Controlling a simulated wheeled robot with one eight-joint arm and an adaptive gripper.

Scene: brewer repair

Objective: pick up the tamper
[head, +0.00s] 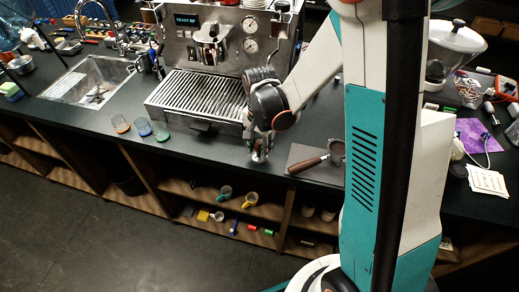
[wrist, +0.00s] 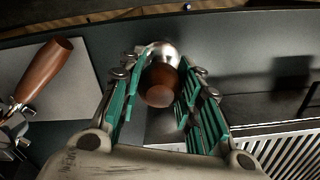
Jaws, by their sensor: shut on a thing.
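The tamper (wrist: 160,82) has a round brown wooden handle and a silvery metal part behind it in the wrist view. My gripper (wrist: 155,88) has its green-padded fingers on either side of the tamper and is shut on it. In the head view my gripper (head: 262,143) is at the front of the counter, before the espresso machine, with the tamper (head: 259,157) partly showing under it. I cannot tell whether the tamper touches the counter.
A portafilter (head: 318,161) with a wooden handle lies on a grey mat just right of my gripper. The espresso machine (head: 215,60) stands behind. Several coloured glasses (head: 142,127) stand left along the counter edge. Open shelves (head: 230,212) lie below.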

